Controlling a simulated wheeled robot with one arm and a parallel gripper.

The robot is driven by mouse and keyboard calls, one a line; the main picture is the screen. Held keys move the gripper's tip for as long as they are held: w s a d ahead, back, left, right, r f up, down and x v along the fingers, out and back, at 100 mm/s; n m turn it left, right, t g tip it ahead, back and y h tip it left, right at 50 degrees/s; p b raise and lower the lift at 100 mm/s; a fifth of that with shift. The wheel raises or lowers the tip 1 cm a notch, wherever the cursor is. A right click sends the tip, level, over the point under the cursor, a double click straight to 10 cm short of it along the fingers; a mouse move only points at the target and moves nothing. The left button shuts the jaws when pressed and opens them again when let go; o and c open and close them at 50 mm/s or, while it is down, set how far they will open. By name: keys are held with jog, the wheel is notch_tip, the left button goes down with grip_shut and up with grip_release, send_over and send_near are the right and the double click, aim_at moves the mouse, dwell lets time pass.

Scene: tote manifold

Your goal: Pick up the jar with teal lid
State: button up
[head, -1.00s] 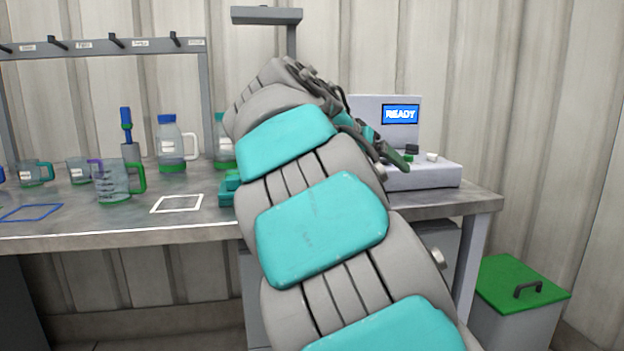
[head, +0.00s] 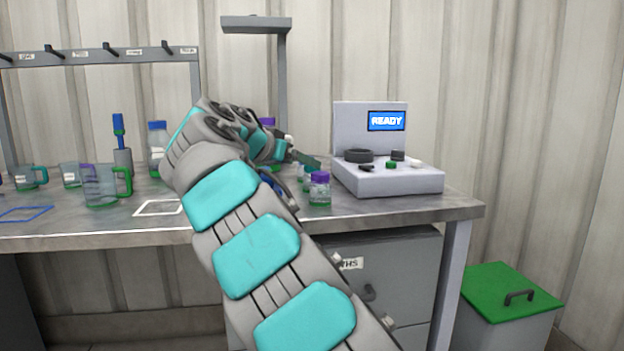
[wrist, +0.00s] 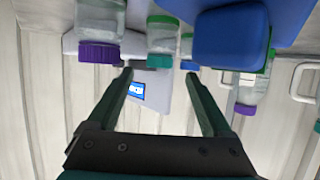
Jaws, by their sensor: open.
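In the wrist view, which looks upside down, a small clear jar with a teal lid (wrist: 160,61) shows near the middle, just beyond the fingertips. I cannot tell whether a fingertip touches either jar.
A purple-lidded jar (head: 319,189) stands at the bench front, right of my gripper. The instrument with the READY screen (head: 386,121) is further right. A blue object (wrist: 230,36) sits close to the right finger in the wrist view. A mug (head: 100,186) stands left.

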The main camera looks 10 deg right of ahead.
jog(key=x, duration=0.5)
jog(key=shift+s+f, duration=0.1)
jog(key=shift+s, duration=0.05)
jog(key=shift+a, duration=0.1)
grip_shut()
dwell(0.4)
